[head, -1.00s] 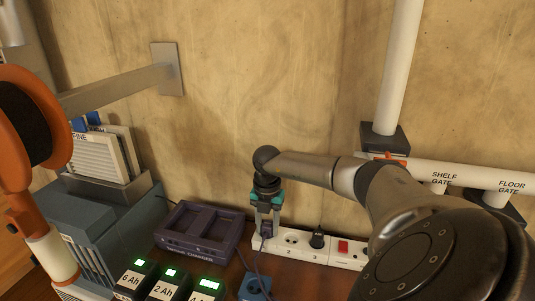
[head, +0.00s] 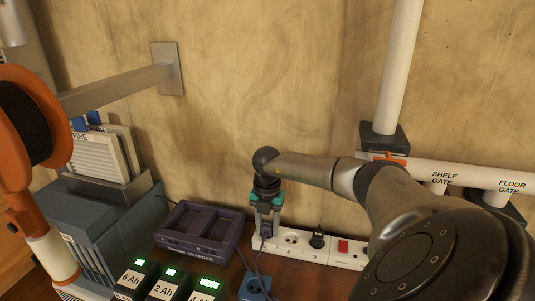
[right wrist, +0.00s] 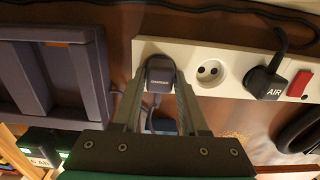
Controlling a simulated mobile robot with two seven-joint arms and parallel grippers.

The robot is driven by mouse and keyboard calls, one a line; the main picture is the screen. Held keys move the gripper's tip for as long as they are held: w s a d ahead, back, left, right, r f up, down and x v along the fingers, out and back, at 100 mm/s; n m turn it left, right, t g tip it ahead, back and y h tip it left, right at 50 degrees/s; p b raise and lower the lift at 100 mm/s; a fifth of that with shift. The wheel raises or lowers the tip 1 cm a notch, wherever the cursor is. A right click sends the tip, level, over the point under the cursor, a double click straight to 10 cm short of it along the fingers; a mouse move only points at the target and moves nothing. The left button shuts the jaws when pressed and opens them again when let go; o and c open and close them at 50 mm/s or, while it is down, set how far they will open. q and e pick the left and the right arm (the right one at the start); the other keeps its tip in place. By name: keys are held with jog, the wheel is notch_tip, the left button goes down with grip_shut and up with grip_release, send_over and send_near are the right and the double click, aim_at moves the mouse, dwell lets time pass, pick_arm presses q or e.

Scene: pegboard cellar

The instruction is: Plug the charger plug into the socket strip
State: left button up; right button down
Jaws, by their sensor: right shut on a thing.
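The charger plug (head: 265,229) is a small dark purple block with a cord hanging down from it. It also shows in the right wrist view (right wrist: 160,73). My right gripper (right wrist: 160,84) is shut on it, one finger on each side, pointing down. The white socket strip (head: 280,248) lies along the foot of the wall. The plug is at the strip's left end, over the leftmost place, and hides that outlet. I cannot tell whether its pins are fully in. The middle outlet (right wrist: 210,72) is bare. My left gripper is not in view.
A black AIR plug (right wrist: 264,84) sits in the third outlet, beside a red switch (head: 343,246). The purple charger (head: 200,228) stands left of the strip. Several batteries (head: 168,286) with green displays and a blue object (head: 254,287) are in front. White pipes (head: 455,177) run at right.

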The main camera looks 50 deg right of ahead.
aim_at(266, 225)
jog(key=shift+a, duration=0.2)
dwell(0.6)
jog(key=c, duration=0.6)
grip_release()
jog(key=shift+w, duration=0.1)
jog(key=o, duration=0.6)
jog(key=shift+d, duration=0.15)
jog(key=shift+r+p, duration=0.15)
jog(key=shift+p, duration=0.15)
jog(key=shift+r+p, duration=1.35)
jog(key=shift+r, duration=0.2)
jog(key=shift+d+r+p, duration=0.1)
jog(key=shift+r+p, duration=1.05)
jog(key=shift+r, duration=0.05)
jog(key=shift+r+p, duration=0.65)
jog(key=shift+r, duration=0.05)
